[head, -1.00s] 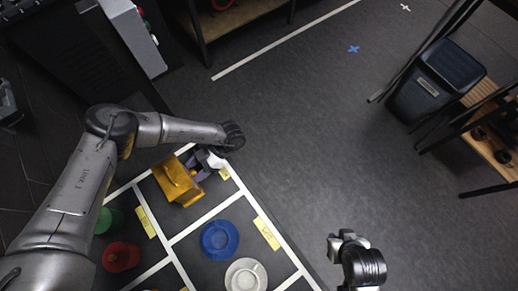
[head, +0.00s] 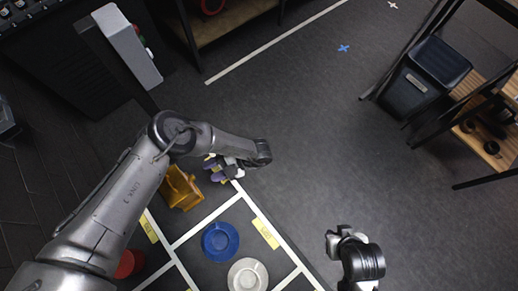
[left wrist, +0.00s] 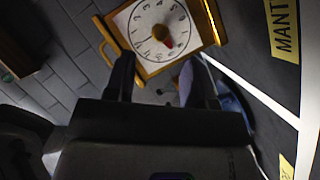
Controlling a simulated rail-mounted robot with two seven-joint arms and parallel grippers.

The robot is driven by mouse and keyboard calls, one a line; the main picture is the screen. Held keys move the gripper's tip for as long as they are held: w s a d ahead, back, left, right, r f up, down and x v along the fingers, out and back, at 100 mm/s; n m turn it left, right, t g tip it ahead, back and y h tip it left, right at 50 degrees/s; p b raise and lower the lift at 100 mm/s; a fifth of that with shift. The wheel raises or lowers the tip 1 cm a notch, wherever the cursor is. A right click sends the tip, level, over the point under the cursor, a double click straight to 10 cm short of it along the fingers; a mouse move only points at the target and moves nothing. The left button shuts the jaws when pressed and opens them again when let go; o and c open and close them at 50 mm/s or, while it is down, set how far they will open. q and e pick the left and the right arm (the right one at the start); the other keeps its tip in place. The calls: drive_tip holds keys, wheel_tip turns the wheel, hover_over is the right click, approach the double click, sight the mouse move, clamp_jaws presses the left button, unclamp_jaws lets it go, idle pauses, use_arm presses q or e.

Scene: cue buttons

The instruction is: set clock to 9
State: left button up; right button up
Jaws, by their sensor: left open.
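The clock is a yellow-orange wooden box (head: 182,188) with a handle, on the marked mat at the left in the head view.
A blue saucer (head: 220,241) and a white cup with saucer (head: 248,275) are in nearby mat cells. A red object (head: 128,264) is partly behind my left arm. A black bin (head: 428,77) and shelf stand at right. The middle floor is open.

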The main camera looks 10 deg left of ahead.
use_arm(q)
drive_tip(key=b+v, duration=0.2)
drive_tip(key=v, duration=0.6)
drive_tip(key=s+d+f+m+t+h, duration=0.2)
drive_tip(key=s+d+f+m+h, duration=0.1)
drive_tip(key=d+f+h, duration=0.9)
drive_tip(key=shift+d+m+t+h+p, duration=0.4)
drive_tip(key=shift+d+m+h, duration=0.25)
drive_tip(key=shift+d, duration=1.3)
use_arm(e)
drive_tip(key=shift+s+d+f, duration=0.75)
drive_tip(key=shift+d+f, duration=0.05)
drive_tip(key=shift+d, duration=0.1)
use_arm(q)
drive_tip(key=shift+f, duration=0.1)
use_arm(e)
drive_tip(key=shift+a, duration=0.15)
